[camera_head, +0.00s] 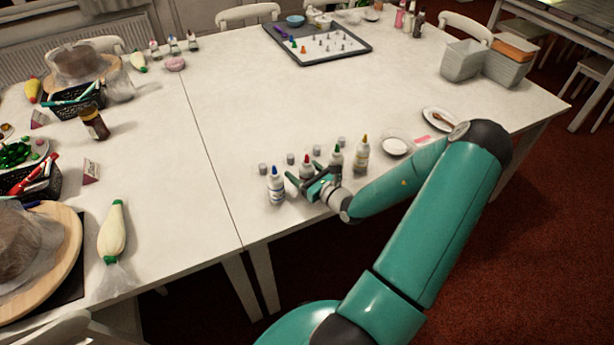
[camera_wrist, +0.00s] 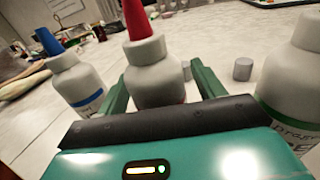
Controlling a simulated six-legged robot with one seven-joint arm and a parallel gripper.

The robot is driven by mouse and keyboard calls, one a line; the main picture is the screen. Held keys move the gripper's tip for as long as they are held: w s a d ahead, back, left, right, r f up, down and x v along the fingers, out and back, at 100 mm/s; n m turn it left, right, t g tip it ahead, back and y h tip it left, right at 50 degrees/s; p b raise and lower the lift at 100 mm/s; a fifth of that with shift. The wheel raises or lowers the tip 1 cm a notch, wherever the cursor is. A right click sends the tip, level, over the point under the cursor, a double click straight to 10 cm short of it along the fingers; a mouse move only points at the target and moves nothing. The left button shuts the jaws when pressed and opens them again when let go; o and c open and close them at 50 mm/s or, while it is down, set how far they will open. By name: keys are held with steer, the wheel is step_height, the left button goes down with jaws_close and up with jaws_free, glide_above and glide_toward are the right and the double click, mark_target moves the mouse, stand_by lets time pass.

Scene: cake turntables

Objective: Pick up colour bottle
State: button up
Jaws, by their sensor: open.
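Several white colour bottles with coloured tips stand in a row near the table's front edge. The red-tipped bottle (camera_head: 307,161) stands upright. In the wrist view the red-tipped bottle (camera_wrist: 147,70) is between the two fingers of my gripper (camera_wrist: 158,92). My gripper also shows in the head view (camera_head: 304,184), low at the row. The fingers are open on either side of the bottle; I cannot tell whether they touch it. The blue-tipped bottle (camera_head: 275,186) is to the left, also in the wrist view (camera_wrist: 74,82). A green-tipped (camera_head: 337,157) and an orange-tipped bottle (camera_head: 362,154) stand to the right.
Small grey caps (camera_head: 290,159) lie behind the bottles. A white saucer (camera_head: 395,146) and a plate with a brush (camera_head: 439,119) are to the right. A tray (camera_head: 318,43) of small pieces is at the back. The table's middle is clear.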

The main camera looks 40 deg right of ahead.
steer(key=c, duration=0.8)
steer(key=shift+r, duration=0.75)
steer(key=s+r, duration=0.3)
steer(key=r, duration=0.2)
steer(key=s+r, duration=0.2)
steer(key=r, duration=0.1)
steer(key=shift+s, duration=0.3)
steer(key=shift+o, duration=0.2)
steer(key=s+r, duration=0.3)
steer(key=s, duration=0.5)
steer(key=shift+s+r, duration=0.25)
steer(key=shift+r, duration=0.05)
